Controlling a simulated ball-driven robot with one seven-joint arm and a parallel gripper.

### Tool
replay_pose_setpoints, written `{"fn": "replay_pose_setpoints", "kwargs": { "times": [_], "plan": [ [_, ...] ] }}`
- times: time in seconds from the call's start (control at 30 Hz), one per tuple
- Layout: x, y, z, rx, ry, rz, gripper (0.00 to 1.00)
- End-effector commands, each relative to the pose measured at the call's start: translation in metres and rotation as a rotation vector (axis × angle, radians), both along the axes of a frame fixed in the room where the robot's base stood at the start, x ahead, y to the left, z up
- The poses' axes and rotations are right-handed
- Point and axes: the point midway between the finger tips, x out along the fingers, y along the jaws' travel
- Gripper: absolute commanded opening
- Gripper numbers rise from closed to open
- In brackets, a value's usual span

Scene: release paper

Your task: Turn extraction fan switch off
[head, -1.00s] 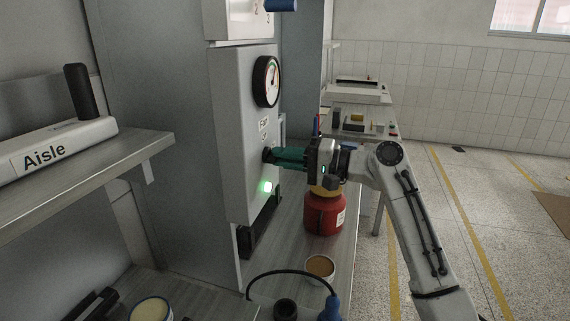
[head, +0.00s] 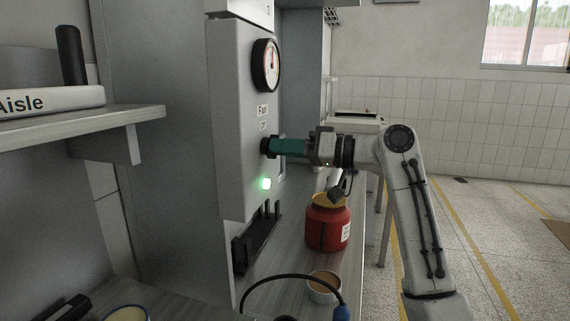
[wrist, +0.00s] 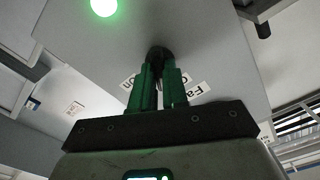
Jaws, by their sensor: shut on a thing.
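The grey fan panel (head: 235,130) stands upright in the head view, with a label (head: 263,111) reading like "Fan" on its face. A dark knob-like switch (head: 266,147) sits below the label. My gripper (head: 275,147) reaches it from the right with green fingers, shut on the switch. In the wrist view the green fingers (wrist: 160,80) close around the dark switch (wrist: 158,54), which they partly hide. The labels "Fan" and "On" show upside down beside the fingers. A green lamp (head: 265,183) glows below the switch; it also shows in the wrist view (wrist: 104,6).
A round gauge (head: 266,66) is above the switch. A red jar (head: 327,222) and a small cup (head: 322,287) stand on the bench below my arm, with a black cable nearby. A shelf (head: 90,118) juts out at the left. The floor at the right is open.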

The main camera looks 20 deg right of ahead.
Motion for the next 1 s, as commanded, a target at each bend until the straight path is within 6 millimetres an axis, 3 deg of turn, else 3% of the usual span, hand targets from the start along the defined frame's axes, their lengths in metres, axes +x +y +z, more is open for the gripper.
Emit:
{"fn": "replay_pose_setpoints", "kwargs": {
  "times": [0.03,0.5,1.0],
  "plan": [
    [0.0003,0.0002,-0.008,-0.03,-0.032,0.001,0.0],
    [0.0002,-0.0002,-0.0054,-0.241,-0.322,0.002,0.0],
    [0.0005,-0.0002,-0.0041,-0.312,-0.418,0.002,0.0]
  ]
}}
